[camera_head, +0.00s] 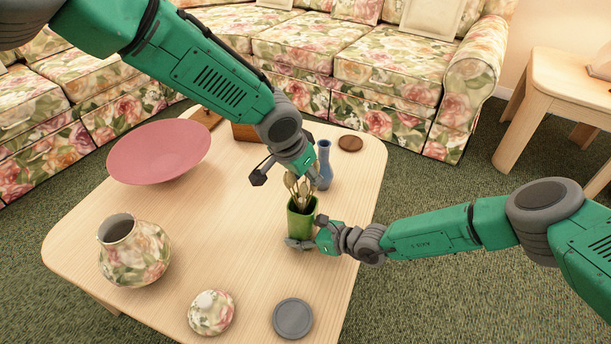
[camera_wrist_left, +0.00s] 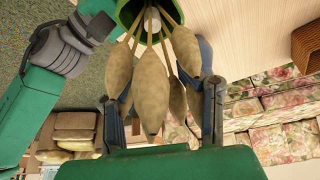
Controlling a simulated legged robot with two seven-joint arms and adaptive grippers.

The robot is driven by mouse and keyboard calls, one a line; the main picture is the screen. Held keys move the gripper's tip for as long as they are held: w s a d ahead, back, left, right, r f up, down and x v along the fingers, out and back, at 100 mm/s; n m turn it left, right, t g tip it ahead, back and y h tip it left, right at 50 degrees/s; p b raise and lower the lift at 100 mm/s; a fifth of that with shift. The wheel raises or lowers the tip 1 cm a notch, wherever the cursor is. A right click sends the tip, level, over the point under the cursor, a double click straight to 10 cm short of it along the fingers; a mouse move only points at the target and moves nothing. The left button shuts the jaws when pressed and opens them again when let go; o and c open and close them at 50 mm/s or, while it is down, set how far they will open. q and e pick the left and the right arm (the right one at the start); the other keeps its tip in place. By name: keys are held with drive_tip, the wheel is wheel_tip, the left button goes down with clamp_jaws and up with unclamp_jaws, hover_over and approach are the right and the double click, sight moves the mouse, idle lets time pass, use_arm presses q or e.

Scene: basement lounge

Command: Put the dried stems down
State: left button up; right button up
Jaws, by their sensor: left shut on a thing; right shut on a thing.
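The dried stems (camera_head: 299,190), pale beige with bulb-like heads, stand with their lower ends in the mouth of a green vase (camera_head: 301,222). My left gripper (camera_head: 290,176) is above the vase, shut on the stems. In the left wrist view, the stem heads (camera_wrist_left: 148,88) hang between its two fingers, and the stalks run into the green vase (camera_wrist_left: 127,14). Whether the stems touch the vase bottom is hidden. My right gripper (camera_head: 307,234) is shut on the green vase low on its side. The vase looks upright, at the table's right side.
The wooden table (camera_head: 215,240) also holds a pink bowl (camera_head: 158,152), a floral jar (camera_head: 134,254), its lid (camera_head: 211,313), a grey disc (camera_head: 293,318), a blue vase (camera_head: 324,166) close behind the stems, a brown coaster (camera_head: 350,143) and a wooden box (camera_head: 246,132). The table's middle is clear.

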use_arm(q)
drive_tip(key=o, duration=1)
use_arm(e)
drive_tip(key=shift+d+f, duration=0.1)
use_arm(q)
drive_tip(key=shift+o, duration=0.2)
drive_tip(key=v, duration=1.2)
use_arm(e)
drive_tip(key=o, duration=1.5)
drive_tip(key=shift+c, duration=0.2)
